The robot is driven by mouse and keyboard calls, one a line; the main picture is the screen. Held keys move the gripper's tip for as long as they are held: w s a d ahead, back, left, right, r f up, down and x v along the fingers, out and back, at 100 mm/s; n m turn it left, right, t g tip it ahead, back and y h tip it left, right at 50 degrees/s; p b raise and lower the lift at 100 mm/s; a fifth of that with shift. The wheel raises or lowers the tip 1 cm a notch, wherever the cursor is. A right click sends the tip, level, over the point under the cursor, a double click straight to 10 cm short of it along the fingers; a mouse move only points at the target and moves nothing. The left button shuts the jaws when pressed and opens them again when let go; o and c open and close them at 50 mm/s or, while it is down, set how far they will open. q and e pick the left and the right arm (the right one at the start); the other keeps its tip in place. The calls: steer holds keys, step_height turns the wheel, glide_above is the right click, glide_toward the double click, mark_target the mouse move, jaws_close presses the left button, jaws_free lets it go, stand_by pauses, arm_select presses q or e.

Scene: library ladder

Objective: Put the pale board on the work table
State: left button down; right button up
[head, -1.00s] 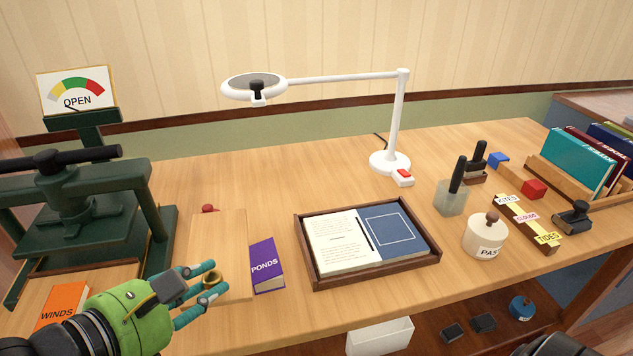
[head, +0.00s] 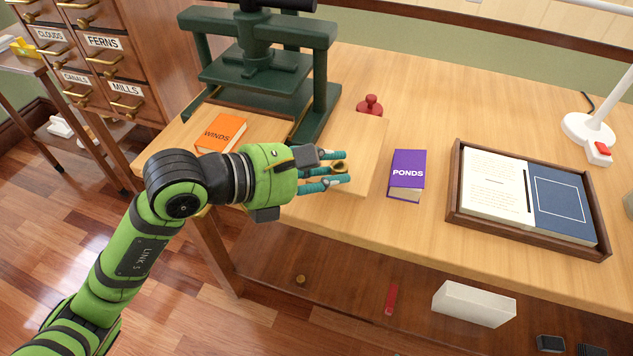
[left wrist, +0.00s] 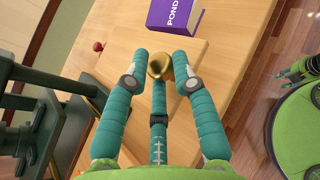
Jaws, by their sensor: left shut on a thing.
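The pale board (head: 360,145) is a flat light-wood panel with a brass knob (head: 338,168). It is at the left part of the wooden work table (head: 420,230), between the green press and the purple book. My left gripper (head: 335,170) is shut on the brass knob, which also shows between the teal fingers in the left wrist view (left wrist: 160,67). I cannot tell whether the board touches the tabletop. A green and dark part of mine, possibly my right gripper (left wrist: 300,70), shows at the right edge of the left wrist view; its jaws are unclear.
The purple PONDS book (head: 407,173) stands close right of the board. A red-handled stamp (head: 370,105) is behind it. The green press (head: 260,70) and orange WINDS book (head: 222,133) are left. A wooden tray (head: 455,195) holds an open book. Bare tabletop lies behind PONDS.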

arm_select(q)
steer(key=shift+w+a+f, duration=0.75)
steer(key=shift+a+f, duration=0.05)
steer(key=shift+a, duration=0.2)
steer(key=shift+f+b, duration=0.3)
steer(key=shift+f, duration=1.7)
steer(key=c, duration=1)
jaws_free()
steer(key=shift+r, duration=0.1)
steer(key=b+v, duration=0.1)
steer(key=v, duration=1.1)
